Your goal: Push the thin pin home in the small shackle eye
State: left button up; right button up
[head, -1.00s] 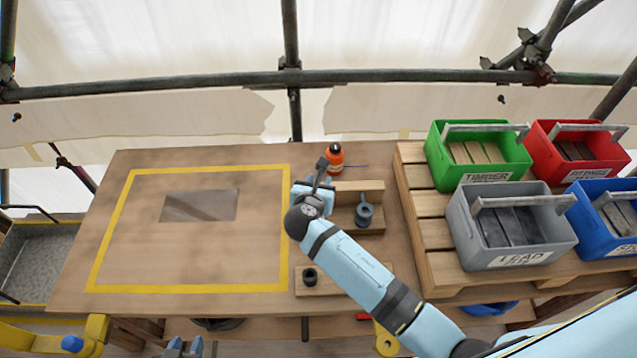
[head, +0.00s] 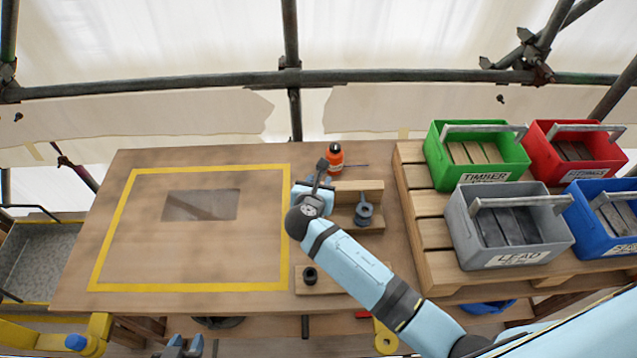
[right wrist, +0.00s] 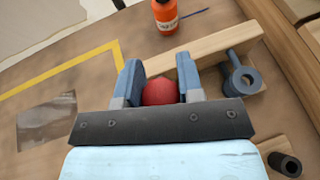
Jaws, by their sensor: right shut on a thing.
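My right gripper (head: 316,188) is over the bench beside a wooden block. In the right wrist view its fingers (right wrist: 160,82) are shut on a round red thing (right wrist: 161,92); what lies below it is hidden. A dark blue-grey fitting with a round eye (head: 363,213), which looks like the shackle, is on the wooden fixture just right of the gripper. Its eye also shows in the right wrist view (right wrist: 246,82), apart from the fingers. I cannot make out a pin in the eye. My left gripper (head: 185,342) is at the bottom edge, fingertips apart, with nothing visible between them.
An orange bottle (head: 335,155) stands behind the fixture, with a thin blue rod (right wrist: 195,13) beside it. A dark round socket (head: 310,276) is on a nearer wooden plate. A pallet with coloured crates (head: 510,235) is at right. The yellow-taped bench area (head: 190,289) at left is mostly clear.

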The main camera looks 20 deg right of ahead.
jog(key=shift+r, duration=0.1)
jog(key=shift+p, duration=0.55)
dwell(0.5)
jog(key=shift+p, duration=0.5)
jog(key=shift+f+b, duration=1.65)
jog(key=shift+f, duration=1.9)
jog(key=o, duration=1)
